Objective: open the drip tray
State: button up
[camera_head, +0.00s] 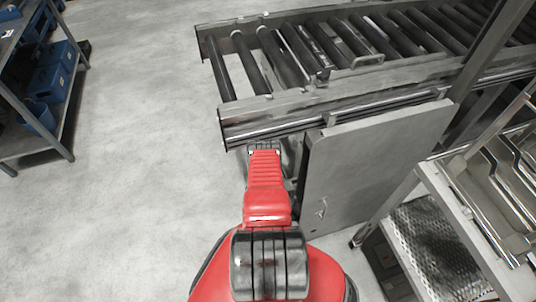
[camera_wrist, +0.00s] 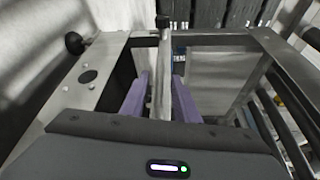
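My gripper (camera_wrist: 161,85) shows in the wrist view as two purple fingers standing apart. A pale metal bar (camera_wrist: 161,90) with a black end runs lengthwise between them. I cannot tell whether the fingers touch the bar or only stand on either side of it. In the head view my red arm reaches to the near left end of the roller conveyor (camera_head: 240,120), and its far end is hidden beneath the frame there. I cannot make out the drip tray for certain in either view.
A grey panel (camera_head: 370,165) with a small latch stands right of my arm. A metal rack with trays (camera_head: 500,185) is at the right. A shelf with blue bins (camera_head: 45,80) stands far left. The floor (camera_head: 130,130) between is clear. A metal plate with a hole (camera_wrist: 100,65) is left of my fingers.

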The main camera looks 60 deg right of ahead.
jog(key=shift+x, duration=2.05)
jog(key=shift+c, duration=0.7)
grip_shut()
